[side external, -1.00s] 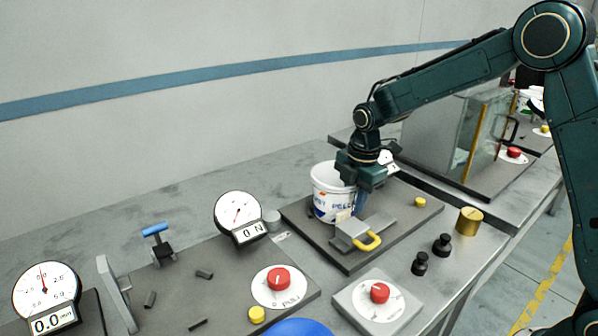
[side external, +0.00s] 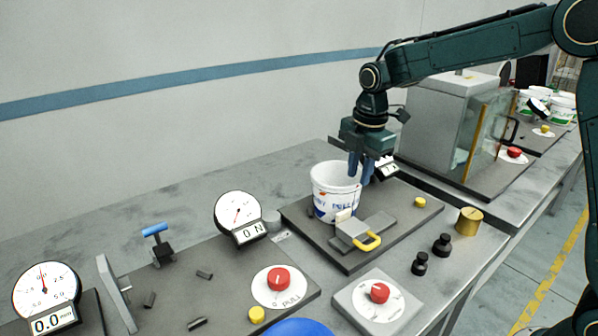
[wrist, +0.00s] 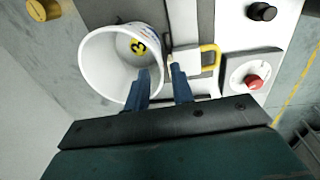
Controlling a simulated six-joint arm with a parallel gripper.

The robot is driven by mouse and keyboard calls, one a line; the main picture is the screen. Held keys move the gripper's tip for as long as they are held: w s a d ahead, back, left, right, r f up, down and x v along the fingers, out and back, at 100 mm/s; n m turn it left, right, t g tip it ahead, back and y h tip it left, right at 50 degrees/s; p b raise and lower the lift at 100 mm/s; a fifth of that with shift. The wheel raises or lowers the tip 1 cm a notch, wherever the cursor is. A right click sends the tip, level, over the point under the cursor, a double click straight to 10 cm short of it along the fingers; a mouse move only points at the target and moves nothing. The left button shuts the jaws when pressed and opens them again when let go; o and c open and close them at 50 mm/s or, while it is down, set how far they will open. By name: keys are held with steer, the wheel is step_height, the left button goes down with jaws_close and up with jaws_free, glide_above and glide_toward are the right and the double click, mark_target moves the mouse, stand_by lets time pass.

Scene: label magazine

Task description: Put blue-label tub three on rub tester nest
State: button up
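The white tub (side external: 330,205) with blue lettering stands upright on the dark plate (side external: 350,258), beside a grey block with a yellow handle (side external: 368,241). My gripper (side external: 358,182) is above the tub's right rim, fingers pointing down. In the wrist view its two blue fingers (wrist: 160,75) are apart with nothing held between them; one overlaps the tub's opening, the other lies outside the rim. The nest surface under the tub is hidden.
A gauge reading 0 N (side external: 238,212) stands left of the tub. Red knobs (side external: 279,279), black weights (side external: 443,244) and a brass cylinder (side external: 469,221) are nearby. A glass-doored cabinet (side external: 450,120) stands behind on the right. More tubs (side external: 562,108) stand at the far right.

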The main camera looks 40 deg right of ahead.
steer(key=shift+s+r, duration=0.15)
steer(key=shift+r, duration=1.05)
steer(key=shift+s+r, duration=0.1)
steer(key=shift+r, duration=1.05)
steer(key=s+r+m+t, duration=0.1)
steer(key=s+r+m, duration=0.2)
steer(key=s+m, duration=0.3)
steer(key=s+r+m+t, duration=0.1)
steer(key=s+r+m, duration=0.2)
steer(key=s, duration=0.6)
steer(key=s+f+m+t, duration=0.2)
steer(key=s+f+m, duration=0.1)
steer(key=s+m, duration=0.6)
steer(key=s, duration=0.4)
steer(key=shift+s+f, duration=0.15)
steer(key=shift+f, duration=0.15)
